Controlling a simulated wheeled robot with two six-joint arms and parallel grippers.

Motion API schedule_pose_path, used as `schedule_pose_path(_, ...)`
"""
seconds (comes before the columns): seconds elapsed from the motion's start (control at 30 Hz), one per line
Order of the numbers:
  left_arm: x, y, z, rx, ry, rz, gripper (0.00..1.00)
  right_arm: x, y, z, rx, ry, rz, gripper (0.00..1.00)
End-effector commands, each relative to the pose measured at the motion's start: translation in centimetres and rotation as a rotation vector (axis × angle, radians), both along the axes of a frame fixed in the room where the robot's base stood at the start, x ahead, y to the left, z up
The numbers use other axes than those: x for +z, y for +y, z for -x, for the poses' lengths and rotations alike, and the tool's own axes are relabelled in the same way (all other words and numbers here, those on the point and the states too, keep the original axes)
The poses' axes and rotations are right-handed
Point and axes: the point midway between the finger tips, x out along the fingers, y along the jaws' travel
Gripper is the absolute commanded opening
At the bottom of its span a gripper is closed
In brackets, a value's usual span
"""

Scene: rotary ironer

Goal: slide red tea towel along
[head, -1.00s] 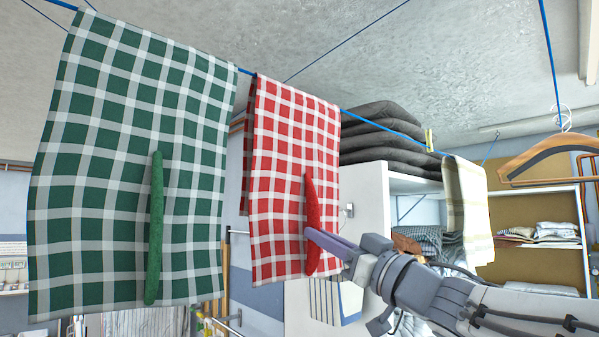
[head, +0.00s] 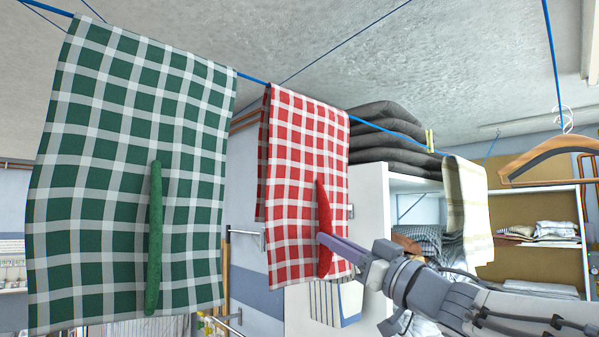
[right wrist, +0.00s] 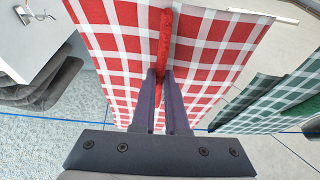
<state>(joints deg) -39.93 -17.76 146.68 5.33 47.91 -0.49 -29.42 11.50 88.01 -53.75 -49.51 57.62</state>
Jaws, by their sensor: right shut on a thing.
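The red and white checked tea towel (head: 292,180) hangs over the blue line (head: 375,127) in the middle of the head view. A raised red strip (head: 323,215) stands out from its front. My right gripper (head: 324,238) is shut on the lower part of this strip. The right wrist view shows both fingers (right wrist: 162,75) closed around the red strip (right wrist: 165,40), with the towel (right wrist: 110,45) spread behind it. My left gripper is not in view.
A green checked towel (head: 110,200) hangs to the left, with a gap between it and the red one. To the right are a pale towel (head: 468,205), a yellow peg (head: 429,140) and a wooden hanger (head: 550,157). Folded dark cloths (head: 385,140) lie on a cabinet behind.

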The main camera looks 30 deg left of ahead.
Motion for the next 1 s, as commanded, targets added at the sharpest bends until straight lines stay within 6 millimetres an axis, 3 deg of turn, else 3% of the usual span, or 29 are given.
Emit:
schedule_pose_path(0.4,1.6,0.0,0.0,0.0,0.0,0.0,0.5,0.1,-0.9,-2.4,-0.001,0.0,0.0,0.0)
schedule_pose_path(0.73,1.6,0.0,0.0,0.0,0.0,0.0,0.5,0.0,-1.0,-2.6,0.0,0.0,0.0,0.0)
schedule_pose_path(0.83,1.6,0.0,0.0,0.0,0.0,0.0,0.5,0.0,-1.0,-2.6,0.0,0.0,0.0,0.42)
schedule_pose_path(0.87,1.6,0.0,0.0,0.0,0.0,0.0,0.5,0.0,-1.0,-2.6,0.0,0.0,0.0,0.46)
schedule_pose_path(1.0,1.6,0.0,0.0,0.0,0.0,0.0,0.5,0.0,-1.0,-2.6,0.0,0.0,0.0,0.46)
